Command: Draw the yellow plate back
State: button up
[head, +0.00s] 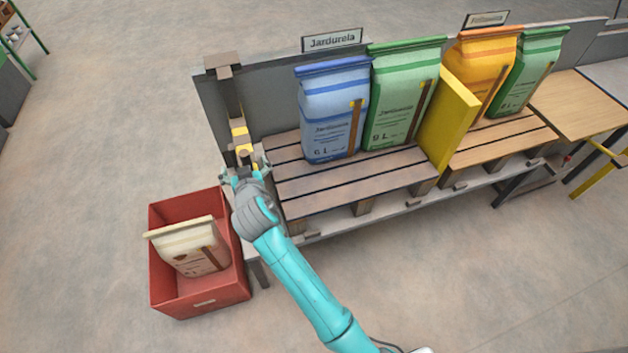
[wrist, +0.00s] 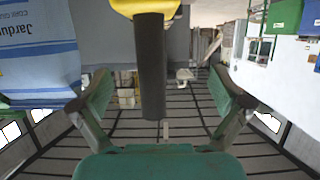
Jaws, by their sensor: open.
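A tall yellow plate (head: 447,122) stands upright in the head view between a green sack and an orange sack on the slatted bench. A smaller yellow part (head: 240,138) is by the post at the bench's left end, just beyond my gripper (head: 246,168). In the wrist view, a yellow part (wrist: 145,7) shows at the top edge with a dark round bar (wrist: 151,70) extending from it between my open fingers (wrist: 162,88). Gaps show between the bar and both fingers. Whether this yellow part joins the tall plate is not visible.
A blue sack (head: 332,112) and a green sack (head: 402,95) stand right of my gripper; an orange sack (head: 480,70) and another green sack (head: 528,72) are beyond the plate. A red crate (head: 170,288) holding a pale sack (head: 190,246) sits on the floor at left.

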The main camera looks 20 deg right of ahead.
jog(key=shift+d, duration=0.55)
jog(key=v, duration=0.9)
jog(key=s+d+f+n, duration=0.1)
jog(key=s+d+f, duration=0.25)
jog(key=s, duration=0.45)
jog(key=s+d+f+y, duration=0.1)
jog(key=s+d+f, duration=0.2)
jog(key=s+d, duration=0.3)
jog(key=s+d+f+n, duration=0.1)
jog(key=s+d+f, duration=0.25)
jog(key=s, duration=0.55)
jog(key=s+d+r, duration=0.1)
jog(key=s+r, duration=0.2)
jog(key=s, duration=0.4)
jog(key=s+d+r+m, duration=0.1)
jog(key=s+d+r, duration=0.1)
jog(key=s, duration=0.5)
jog(key=s+d+r+m+t+h, duration=0.1)
jog(key=s+r, duration=0.3)
jog(key=s, duration=0.3)
jog(key=shift+s+d+r, duration=0.2)
jog(key=shift+s+d, duration=0.15)
jog(key=shift+s, duration=0.05)
